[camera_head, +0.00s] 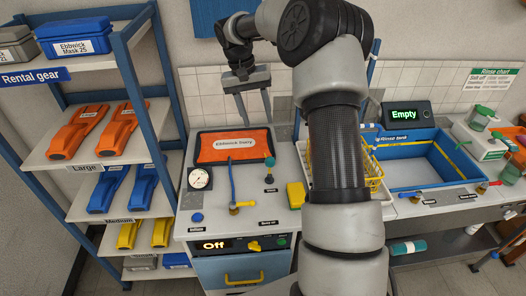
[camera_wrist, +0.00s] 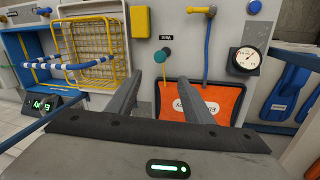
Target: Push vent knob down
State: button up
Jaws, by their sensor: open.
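The vent knob (camera_head: 269,163) is a teal knob on a short upright stem, on the pale bench top right of the orange Ebbwick pouch (camera_head: 228,146). In the wrist view the knob (camera_wrist: 158,57) shows between the fingertips in the picture, close to the "Vent" label (camera_wrist: 165,37). My gripper (camera_head: 257,123) is open and empty, fingers pointing down, above the back of the bench near the pouch. In the wrist view its two fingers (camera_wrist: 161,53) are spread wide. The fingers look apart from the knob; the exact height gap is hard to tell.
A round gauge (camera_head: 199,178), a blue hose (camera_head: 233,185) and a yellow block (camera_head: 295,194) share the bench. The yellow basket (camera_head: 373,172) and blue rinse tank (camera_head: 408,183) stand right, partly behind my arm. A shelf with orange, blue and yellow gear (camera_head: 78,131) stands left.

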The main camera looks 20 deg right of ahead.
aim_at(269, 159)
jog(key=p+x, duration=0.1)
jog(key=x, duration=1.6)
jog(key=shift+d+f+p, duration=0.1)
jog(key=shift+f+p, duration=0.2)
jog(key=shift+f, duration=0.1)
grip_shut()
